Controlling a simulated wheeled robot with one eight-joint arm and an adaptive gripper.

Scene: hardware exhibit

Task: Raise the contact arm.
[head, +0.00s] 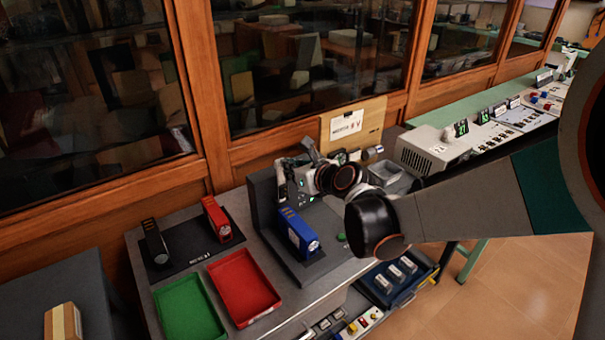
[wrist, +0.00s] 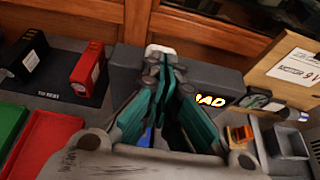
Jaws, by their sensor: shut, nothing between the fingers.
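A dark grey fixture (head: 262,205) stands on the bench, with an upright back block and a flat base. Its block also shows in the wrist view (wrist: 222,82), with lit lettering that my fingers partly cover. A blue block (head: 298,232) stands on its base. My gripper (head: 286,172) is at the upper part of the fixture. In the wrist view its teal fingers (wrist: 166,68) are together with nothing between them. A pale rounded end (wrist: 160,49) shows just beyond the fingertips; I cannot tell whether it touches them. The contact arm is not clearly distinguishable behind my gripper.
A black block (head: 154,243) and a red block (head: 216,219) stand on a dark mat at left. A green tray (head: 185,308) and red tray (head: 243,287) lie in front. A propped sign (head: 352,124), grey bin (head: 391,177) and glazed wooden partition (head: 215,130) stand behind.

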